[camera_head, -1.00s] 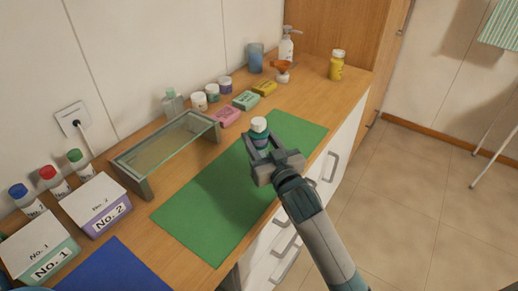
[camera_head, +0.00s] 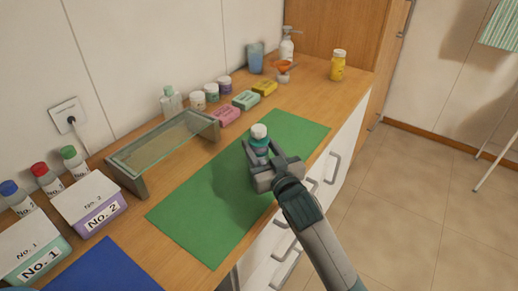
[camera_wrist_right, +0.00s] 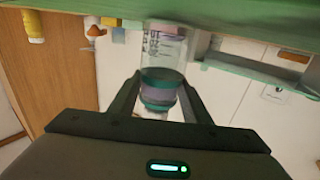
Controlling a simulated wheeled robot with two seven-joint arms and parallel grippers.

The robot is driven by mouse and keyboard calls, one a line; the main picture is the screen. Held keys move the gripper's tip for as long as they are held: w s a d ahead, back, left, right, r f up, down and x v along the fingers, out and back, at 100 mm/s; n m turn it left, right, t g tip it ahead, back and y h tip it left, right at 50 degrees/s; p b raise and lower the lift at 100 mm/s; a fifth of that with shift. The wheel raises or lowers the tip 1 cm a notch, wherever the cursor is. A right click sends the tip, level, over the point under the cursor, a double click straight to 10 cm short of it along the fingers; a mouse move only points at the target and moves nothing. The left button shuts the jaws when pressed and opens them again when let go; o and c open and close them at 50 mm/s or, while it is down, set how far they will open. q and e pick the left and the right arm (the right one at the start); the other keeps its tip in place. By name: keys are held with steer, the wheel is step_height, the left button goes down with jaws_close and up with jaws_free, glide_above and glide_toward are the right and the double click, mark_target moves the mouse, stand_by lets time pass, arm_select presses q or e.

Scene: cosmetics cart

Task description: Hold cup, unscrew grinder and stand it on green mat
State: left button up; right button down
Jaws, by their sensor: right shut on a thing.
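A clear cup (camera_wrist_right: 165,48) with printed markings is joined to a teal and purple grinder part (camera_wrist_right: 160,92), seen in the right wrist view. In the head view its white and teal top (camera_head: 259,132) rises above my right gripper (camera_head: 264,160). My right gripper is shut around the teal and purple part, its fingers on either side. The cup end points toward the green mat (camera_head: 195,222). I cannot tell whether it touches the mat.
A glass-topped stand (camera_head: 165,148) is left of the mat. Soaps, jars and bottles line the back wall. A purple No. 2 box (camera_head: 97,213), a No. 1 box (camera_head: 38,263) and a blue mat (camera_head: 105,275) are at lower left. Most of the green mat is bare.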

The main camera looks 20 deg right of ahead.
stand_by(0.4)
steer(key=c, duration=1.3)
jaws_free()
steer(key=shift+f, duration=0.1)
steer(key=o, duration=0.3)
steer(key=shift+s, duration=0.1)
